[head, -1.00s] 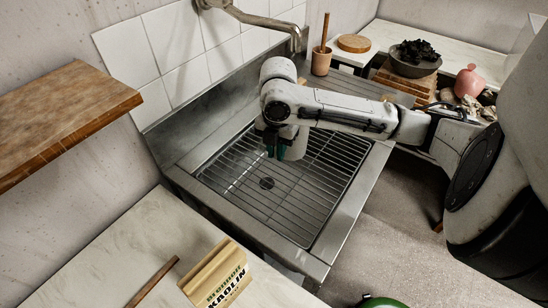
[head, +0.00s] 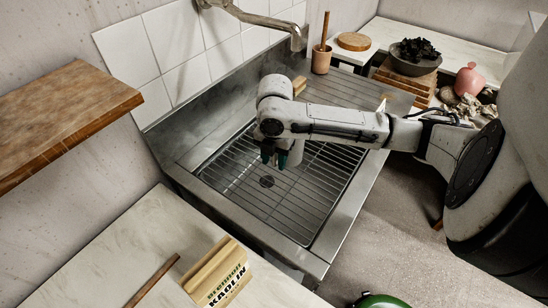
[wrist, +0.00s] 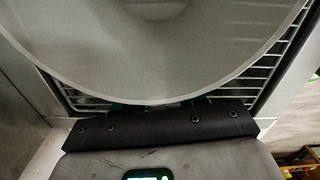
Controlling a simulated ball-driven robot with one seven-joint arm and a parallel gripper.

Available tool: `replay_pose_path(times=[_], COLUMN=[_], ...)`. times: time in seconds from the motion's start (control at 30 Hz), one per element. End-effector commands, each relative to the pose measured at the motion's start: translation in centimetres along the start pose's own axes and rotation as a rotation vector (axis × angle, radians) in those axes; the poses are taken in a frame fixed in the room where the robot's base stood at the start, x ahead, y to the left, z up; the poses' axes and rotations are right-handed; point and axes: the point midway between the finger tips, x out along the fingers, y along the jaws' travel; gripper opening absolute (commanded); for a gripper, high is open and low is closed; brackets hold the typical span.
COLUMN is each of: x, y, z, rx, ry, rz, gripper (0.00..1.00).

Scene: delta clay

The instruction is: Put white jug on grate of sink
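My gripper (head: 281,157) points down over the metal grate (head: 318,195) of the sink, toward its back left part. Its teal fingertips show below my wrist in the head view. In the wrist view a large pale round form, seemingly the white jug (wrist: 160,68), fills the upper middle, right in front of the gripper, with the grate (wrist: 262,75) beyond it. It hides most of the fingers. I cannot tell whether they are closed on it.
The sink's steel rim (head: 345,225) surrounds the grate. A tap (head: 262,18) hangs over the back. A wooden shelf (head: 65,115) juts out at left. A kaolin block (head: 220,275) and a stick (head: 152,280) lie on the front counter. The front right part of the grate is clear.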

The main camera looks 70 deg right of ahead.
Motion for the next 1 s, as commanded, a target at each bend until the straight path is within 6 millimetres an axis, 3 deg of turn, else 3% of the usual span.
replay_pose_path(times=[0.37,0.8,1.0], x=[-0.7,-9.0,-11.6], y=[0.0,0.1,0.1], z=[0.0,0.0,0.0], rx=[0.000,-0.001,0.000], ry=[0.000,-0.002,-0.001], rz=[0.002,0.002,0.001], gripper=[0.42,0.42,0.42])
